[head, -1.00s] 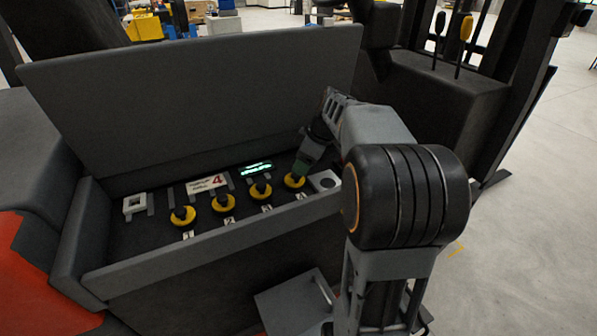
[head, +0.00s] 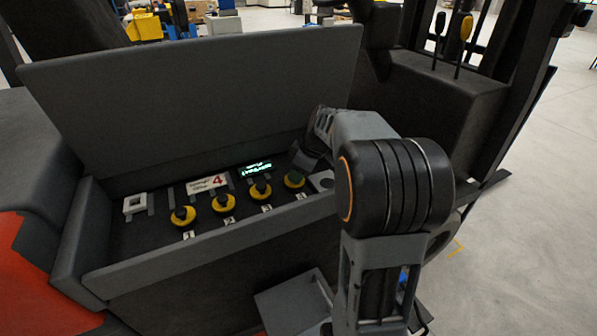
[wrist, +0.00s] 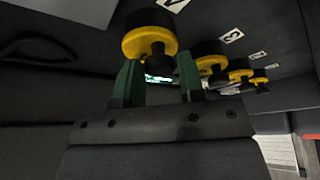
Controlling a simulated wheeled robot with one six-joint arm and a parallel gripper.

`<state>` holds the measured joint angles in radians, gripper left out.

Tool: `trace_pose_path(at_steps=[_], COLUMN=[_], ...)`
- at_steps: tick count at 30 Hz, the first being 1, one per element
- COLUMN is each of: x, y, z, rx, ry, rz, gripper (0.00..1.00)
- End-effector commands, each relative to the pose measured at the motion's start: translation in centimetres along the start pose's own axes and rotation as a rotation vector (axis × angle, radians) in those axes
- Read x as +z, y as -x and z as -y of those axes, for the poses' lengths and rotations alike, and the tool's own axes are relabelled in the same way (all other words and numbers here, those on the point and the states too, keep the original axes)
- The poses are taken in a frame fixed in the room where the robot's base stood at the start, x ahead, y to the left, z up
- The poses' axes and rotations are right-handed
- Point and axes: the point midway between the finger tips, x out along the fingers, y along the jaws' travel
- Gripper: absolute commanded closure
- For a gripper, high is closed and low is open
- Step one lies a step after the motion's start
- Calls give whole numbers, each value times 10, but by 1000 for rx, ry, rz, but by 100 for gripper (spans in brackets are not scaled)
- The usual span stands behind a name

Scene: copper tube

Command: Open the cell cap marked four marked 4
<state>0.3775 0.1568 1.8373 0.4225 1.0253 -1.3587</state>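Four-marked cell cap, a yellow ring with a dark knob (head: 292,186), is the rightmost of the row in the head view. In the wrist view the nearest cap (wrist: 148,40) is large at the top, its dark knob pointing towards me. My gripper (wrist: 158,68) is open, its two green fingers apart on either side of that knob in the picture. I cannot tell whether they touch it. The label beside this cap is mostly hidden.
Caps marked 1 (head: 183,216), 2 (head: 223,203) and 3 (head: 260,191) stand in line to the left. The raised lid (head: 190,95) and front wall (head: 200,248) bound the bay.

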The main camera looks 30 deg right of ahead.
Motion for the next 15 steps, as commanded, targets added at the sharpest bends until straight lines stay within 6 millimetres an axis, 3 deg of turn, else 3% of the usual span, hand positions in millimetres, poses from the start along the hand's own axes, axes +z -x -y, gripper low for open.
trace_pose_path(at_steps=[8, 15], x=[0, -3], y=[0, 5], z=[0, -1], rx=[0, -19], ry=[0, -7], rz=[0, 21], gripper=[91, 92])
